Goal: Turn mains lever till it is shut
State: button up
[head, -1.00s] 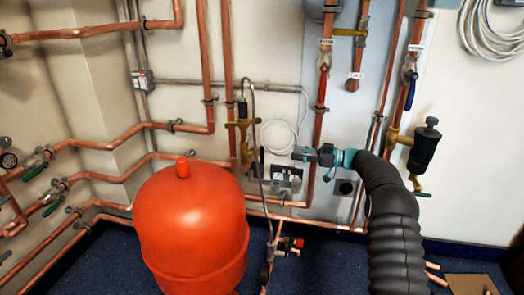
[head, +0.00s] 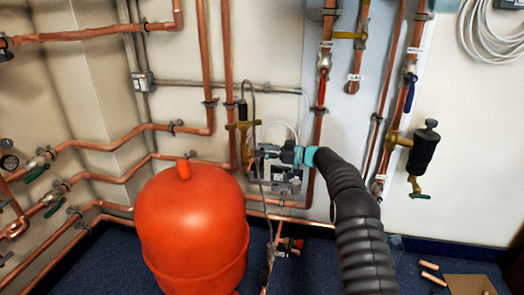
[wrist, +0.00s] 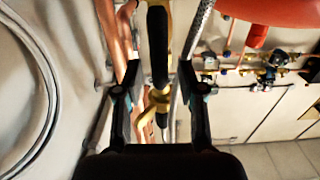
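I cannot tell for sure which lever is the mains one, as the pipe labels are too small to read. A brass valve (head: 243,126) with a black cylinder on top sits on the copper pipe behind the orange tank. My gripper (head: 258,152) is just below and right of it, near the wall. In the wrist view, my gripper (wrist: 158,78) has its fingers apart, with a black handle (wrist: 157,45) and brass fitting (wrist: 155,104) showing between them. I cannot tell whether the fingers touch them. A red lever (head: 322,90) and a blue lever (head: 410,95) hang on pipes further right.
The orange tank (head: 192,230) stands on the floor left of my arm. A braided hose (head: 262,200) runs down close to my gripper; it also shows in the wrist view (wrist: 197,35). A grey box (head: 287,178) is on the wall. A black filter (head: 424,150) hangs at right.

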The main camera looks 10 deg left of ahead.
jog(key=shift+a, duration=0.25)
grip_shut()
